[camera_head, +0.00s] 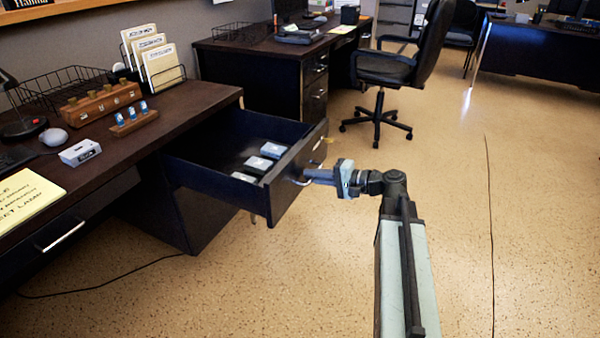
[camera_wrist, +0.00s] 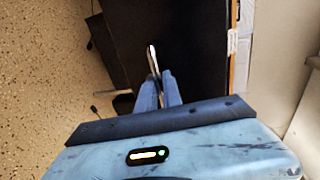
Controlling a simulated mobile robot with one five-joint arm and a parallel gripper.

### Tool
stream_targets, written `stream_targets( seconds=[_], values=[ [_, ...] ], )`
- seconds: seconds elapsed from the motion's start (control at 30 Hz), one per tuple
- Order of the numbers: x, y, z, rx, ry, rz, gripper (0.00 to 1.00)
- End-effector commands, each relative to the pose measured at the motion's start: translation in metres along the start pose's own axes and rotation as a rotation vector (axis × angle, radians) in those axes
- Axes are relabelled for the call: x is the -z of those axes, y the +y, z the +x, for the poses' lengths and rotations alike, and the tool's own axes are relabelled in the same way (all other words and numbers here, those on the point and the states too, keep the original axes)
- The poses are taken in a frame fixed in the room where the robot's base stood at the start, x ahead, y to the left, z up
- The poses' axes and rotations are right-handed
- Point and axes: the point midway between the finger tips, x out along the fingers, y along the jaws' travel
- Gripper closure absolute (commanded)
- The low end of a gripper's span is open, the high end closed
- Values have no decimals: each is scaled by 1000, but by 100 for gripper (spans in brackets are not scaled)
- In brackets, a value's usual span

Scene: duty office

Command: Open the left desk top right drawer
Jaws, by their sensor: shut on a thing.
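The left desk (camera_head: 190,98) stands at the left with a dark brown top. Its top right drawer (camera_head: 272,195) is pulled well out from the desk body. Several small boxes (camera_head: 258,164) lie inside it. My gripper (camera_head: 308,176) is in front of the drawer face, shut on the drawer's handle (camera_head: 300,183). In the wrist view the two fingers (camera_wrist: 158,92) meet around the pale metal handle (camera_wrist: 153,60), with the dark drawer front beyond. The fingers hide part of the handle.
A black office chair (camera_head: 392,72) stands behind, near a second desk (camera_head: 250,62). A thin cable (camera_head: 489,220) runs along the floor at the right. The speckled floor (camera_head: 440,190) around my arm is otherwise clear. A long handle (camera_head: 63,237) shows on another drawer at the lower left.

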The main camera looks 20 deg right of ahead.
Motion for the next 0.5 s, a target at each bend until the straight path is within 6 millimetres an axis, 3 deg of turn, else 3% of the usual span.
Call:
stream_targets(
  seconds=[0.5],
  values=[
    [-4, 3, -9, -2, -12, -1, 100]
  ],
)
